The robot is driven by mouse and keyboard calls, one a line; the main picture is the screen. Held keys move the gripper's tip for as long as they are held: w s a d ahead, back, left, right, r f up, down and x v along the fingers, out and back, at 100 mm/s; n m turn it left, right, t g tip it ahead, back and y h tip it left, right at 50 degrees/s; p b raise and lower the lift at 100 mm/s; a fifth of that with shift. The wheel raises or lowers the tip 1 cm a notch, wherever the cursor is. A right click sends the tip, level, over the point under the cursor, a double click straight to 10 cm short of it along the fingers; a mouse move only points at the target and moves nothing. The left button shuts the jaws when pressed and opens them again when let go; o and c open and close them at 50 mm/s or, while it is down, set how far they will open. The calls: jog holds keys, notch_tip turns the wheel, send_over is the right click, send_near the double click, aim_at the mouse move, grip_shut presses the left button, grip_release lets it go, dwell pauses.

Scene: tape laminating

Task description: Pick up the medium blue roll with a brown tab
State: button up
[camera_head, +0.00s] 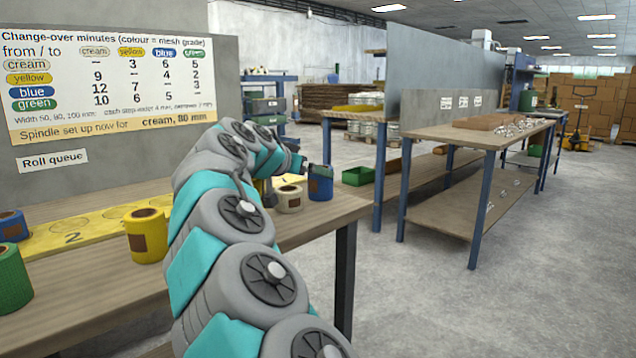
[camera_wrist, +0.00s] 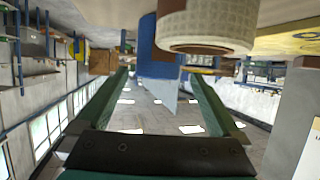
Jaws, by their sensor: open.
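A blue roll (camera_head: 320,184) stands upright at the right end of the near bench, right of a cream roll (camera_head: 289,199). A small brown patch seems to show on its side. Another blue roll (camera_head: 12,225) with a brown tab stands at the far left. In the wrist view, which looks upside down, my gripper (camera_wrist: 158,73) is open with nothing held. The right-hand blue roll (camera_wrist: 150,50) is ahead of the fingertips, partly hidden behind the cream roll (camera_wrist: 208,25). I cannot tell the exact gap between fingers and roll.
A yellow roll (camera_head: 147,237) and a green roll (camera_head: 12,280) stand further left on the bench (camera_head: 95,300). A yellow numbered strip (camera_head: 75,234) lies along its back, below a sign panel (camera_head: 105,80).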

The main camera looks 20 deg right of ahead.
jog(key=x, duration=0.5)
jog(key=shift+s+d+f, duration=0.1)
jog(key=shift+d+f, duration=0.05)
jog(key=shift+d, duration=0.05)
jog(key=c, duration=1.3)
